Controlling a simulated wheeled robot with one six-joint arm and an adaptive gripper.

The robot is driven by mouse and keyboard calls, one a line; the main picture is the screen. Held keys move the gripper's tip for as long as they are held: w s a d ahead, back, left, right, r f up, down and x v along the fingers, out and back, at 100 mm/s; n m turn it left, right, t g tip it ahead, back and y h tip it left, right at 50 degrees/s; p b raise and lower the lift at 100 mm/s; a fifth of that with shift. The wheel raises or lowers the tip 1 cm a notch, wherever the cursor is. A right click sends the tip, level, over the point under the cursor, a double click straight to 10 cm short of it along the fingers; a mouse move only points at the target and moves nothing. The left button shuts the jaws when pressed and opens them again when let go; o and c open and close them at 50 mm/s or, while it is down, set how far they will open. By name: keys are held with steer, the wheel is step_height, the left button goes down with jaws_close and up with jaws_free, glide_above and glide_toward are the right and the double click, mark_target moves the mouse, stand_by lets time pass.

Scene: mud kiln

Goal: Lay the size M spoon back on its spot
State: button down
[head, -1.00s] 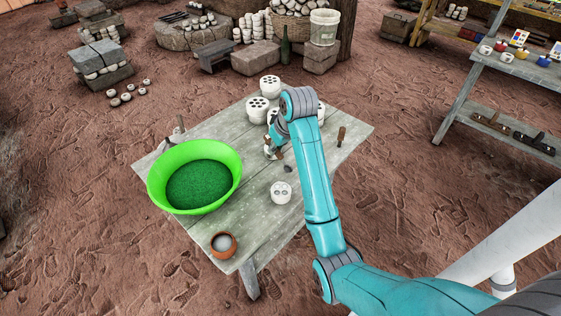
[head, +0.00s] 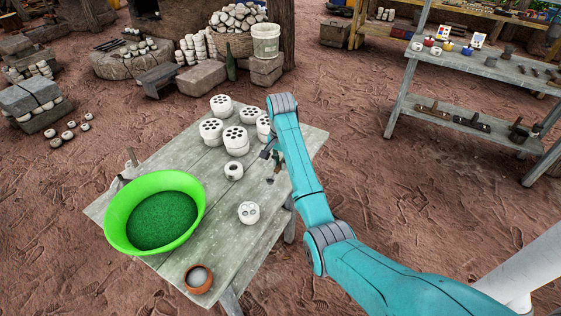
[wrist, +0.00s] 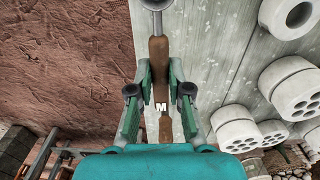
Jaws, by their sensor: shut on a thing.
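The size M spoon (wrist: 158,60) has a brown handle marked with a white M and a metal bowl cut off by the top edge of the wrist view. My gripper (wrist: 160,85) is shut on its handle, one green finger on each side. The spoon is over the right edge strip of the grey wooden table (head: 205,243). In the head view my gripper (head: 270,158) is low by the table's right side, partly behind my arm. A smaller brown piece (wrist: 165,128) shows below the M; I cannot tell whether it is another handle. No marked spot is clear.
White perforated cylinders (head: 211,130) stand at the table's back. A white ring (head: 233,171) and a white piece with holes (head: 249,212) are nearer. A green basin (head: 115,215) and a clay bowl (head: 198,278) stand left and front. A shelf (head: 480,65) is right.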

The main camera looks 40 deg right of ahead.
mark_target(280, 184)
steer(key=shift+f, duration=4.05)
steer(key=shift+f, duration=0.2)
steer(key=shift+c, duration=2.3)
jaws_free()
steer(key=shift+r, duration=3)
steer(key=shift+s, duration=0.1)
